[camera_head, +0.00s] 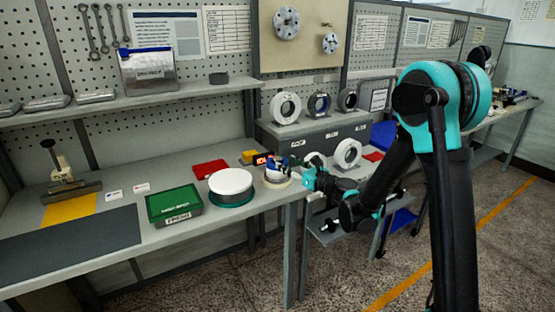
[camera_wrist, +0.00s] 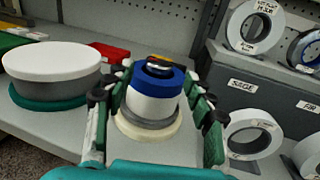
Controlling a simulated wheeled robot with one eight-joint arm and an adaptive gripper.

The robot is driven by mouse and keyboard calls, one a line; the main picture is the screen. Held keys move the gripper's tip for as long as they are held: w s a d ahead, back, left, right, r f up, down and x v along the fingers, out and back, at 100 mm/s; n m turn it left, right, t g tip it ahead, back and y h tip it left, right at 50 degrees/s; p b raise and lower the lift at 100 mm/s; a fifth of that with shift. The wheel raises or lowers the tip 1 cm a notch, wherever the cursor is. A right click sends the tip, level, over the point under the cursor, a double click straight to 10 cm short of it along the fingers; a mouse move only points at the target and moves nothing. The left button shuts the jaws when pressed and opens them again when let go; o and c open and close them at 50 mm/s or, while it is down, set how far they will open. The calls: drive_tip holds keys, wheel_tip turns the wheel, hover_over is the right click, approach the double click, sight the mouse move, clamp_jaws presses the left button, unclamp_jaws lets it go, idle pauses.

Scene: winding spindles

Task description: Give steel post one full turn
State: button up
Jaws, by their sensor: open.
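A spindle stack stands on the bench near its right end. In the wrist view it shows a round cream base (camera_wrist: 148,133), a grey ring above it, a white drum (camera_wrist: 152,104), a blue band (camera_wrist: 172,76) and a dark top (camera_wrist: 158,67). I cannot clearly tell which part is the steel post. My gripper (camera_wrist: 157,88) is open, with one finger on each side of the stack; I cannot tell whether they touch it. In the head view my gripper (camera_head: 290,172) partly hides the stack.
A white disc on a teal base (camera_head: 231,184) stands left of the stack, beside a green box (camera_head: 174,204). A red tray (camera_head: 210,168) and a small display (camera_head: 262,159) lie behind.

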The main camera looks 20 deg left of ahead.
sight(279, 160)
drive_tip(key=x, duration=0.6)
drive_tip(key=shift+w+a, duration=0.1)
drive_tip(key=shift+a, duration=0.05)
drive_tip(key=c, duration=1.2)
drive_tip(key=shift+a+m+t+h, duration=0.1)
drive_tip(key=shift+m+t+h, duration=1.1)
drive_tip(key=shift+t, duration=0.5)
drive_tip(key=shift+m+t+h, duration=1)
drive_tip(key=shift+m+t, duration=0.1)
drive_tip(key=o, duration=1.2)
